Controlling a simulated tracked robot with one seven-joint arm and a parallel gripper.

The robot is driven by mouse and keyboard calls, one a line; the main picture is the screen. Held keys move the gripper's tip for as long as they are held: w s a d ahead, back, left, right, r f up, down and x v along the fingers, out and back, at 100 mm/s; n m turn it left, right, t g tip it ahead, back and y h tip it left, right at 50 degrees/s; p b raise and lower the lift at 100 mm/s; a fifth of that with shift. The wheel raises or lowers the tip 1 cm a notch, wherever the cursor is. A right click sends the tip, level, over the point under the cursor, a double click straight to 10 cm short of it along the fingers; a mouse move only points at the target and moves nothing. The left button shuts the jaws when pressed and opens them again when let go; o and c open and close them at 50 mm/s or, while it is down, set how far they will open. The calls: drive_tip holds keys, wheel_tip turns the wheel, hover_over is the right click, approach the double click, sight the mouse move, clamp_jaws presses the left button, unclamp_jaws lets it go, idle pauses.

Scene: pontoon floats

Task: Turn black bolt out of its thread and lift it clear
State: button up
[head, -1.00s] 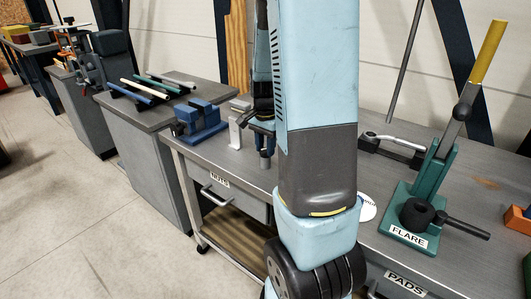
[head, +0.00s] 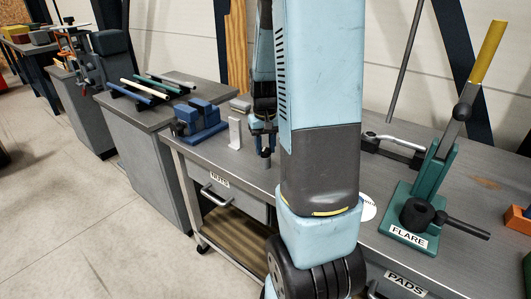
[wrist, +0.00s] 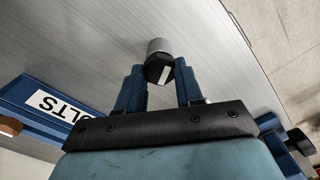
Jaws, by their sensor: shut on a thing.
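The black bolt (wrist: 154,67) shows in the wrist view with a white mark on its head. It is at the end of a grey cylindrical post (wrist: 159,46). My gripper (wrist: 159,72) has its two blue fingers on either side of the bolt head and is shut on it. In the head view my gripper (head: 263,139) points down over the bench, with the post (head: 265,161) under it. The bolt itself is hidden there by the fingers. The thread is hidden, so I cannot tell how far out the bolt is.
A blue tray labelled BOLTS (wrist: 40,105) lies left in the wrist view. On the bench (head: 205,160) are a blue vise (head: 200,120), a white upright plate (head: 235,132) and a green FLARE tool (head: 408,215). The floor at left is clear.

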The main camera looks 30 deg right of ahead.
sight(265, 149)
drive_tip(key=shift+n, duration=0.7)
drive_tip(key=n, duration=0.3)
drive_tip(key=shift+n, duration=0.3)
drive_tip(key=o, duration=0.9)
drive_tip(key=shift+r, duration=0.15)
drive_tip(key=shift+r, duration=2.9)
drive_tip(key=shift+r, duration=0.1)
wheel_tip(265, 149, up, 14)
drive_tip(key=shift+f, duration=0.25)
